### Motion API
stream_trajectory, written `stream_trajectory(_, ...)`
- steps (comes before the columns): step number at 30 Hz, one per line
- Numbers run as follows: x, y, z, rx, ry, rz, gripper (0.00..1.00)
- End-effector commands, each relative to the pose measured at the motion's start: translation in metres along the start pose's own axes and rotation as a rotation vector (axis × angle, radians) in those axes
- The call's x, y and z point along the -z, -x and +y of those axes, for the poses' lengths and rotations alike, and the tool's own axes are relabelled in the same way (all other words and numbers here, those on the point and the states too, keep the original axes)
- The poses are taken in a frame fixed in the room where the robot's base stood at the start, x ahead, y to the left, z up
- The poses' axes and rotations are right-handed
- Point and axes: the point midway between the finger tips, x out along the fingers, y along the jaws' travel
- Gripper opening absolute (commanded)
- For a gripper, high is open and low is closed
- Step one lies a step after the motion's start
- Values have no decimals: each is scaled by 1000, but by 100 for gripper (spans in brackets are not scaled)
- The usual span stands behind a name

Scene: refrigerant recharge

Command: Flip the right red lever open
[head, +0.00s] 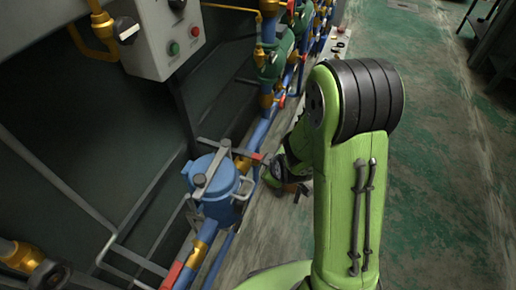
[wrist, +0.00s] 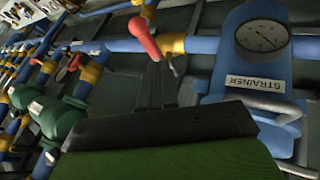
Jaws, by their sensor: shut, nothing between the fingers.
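A red lever (head: 247,154) sits on the blue pipe by a brass fitting, just beyond the blue strainer (head: 218,186), and points toward my gripper (head: 268,170). In the wrist view the red lever (wrist: 145,38) stands out from the pipe beside a brass fitting. My gripper's narrow dark fingers (wrist: 157,78) are shut and empty, with their tips at the lever's lower end in the picture. I cannot tell whether they touch it. A second red lever (head: 171,275) lies on the near side of the strainer.
The strainer has a round gauge (wrist: 262,37) close to the right of my fingers in the wrist view. Green valves (head: 275,60) and brass fittings line the pipe farther on. A grey control box (head: 165,38) hangs above. The green floor (head: 440,130) at right is clear.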

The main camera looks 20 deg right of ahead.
Motion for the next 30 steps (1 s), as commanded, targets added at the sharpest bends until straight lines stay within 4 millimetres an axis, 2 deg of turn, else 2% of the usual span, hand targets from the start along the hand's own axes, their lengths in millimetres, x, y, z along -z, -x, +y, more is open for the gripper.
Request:
stream_trajectory(2, -3, -7, -3, -1, 13, 2, 0)
stream_trajectory(11, -2, -7, -2, -4, 17, 5, 0)
stream_trajectory(14, -2, -14, -2, -4, 17, 5, 0)
stream_trajectory(24, -3, -82, -3, -2, 17, 4, 0)
stream_trajectory(30, -2, -105, -2, -4, 17, 5, 0)
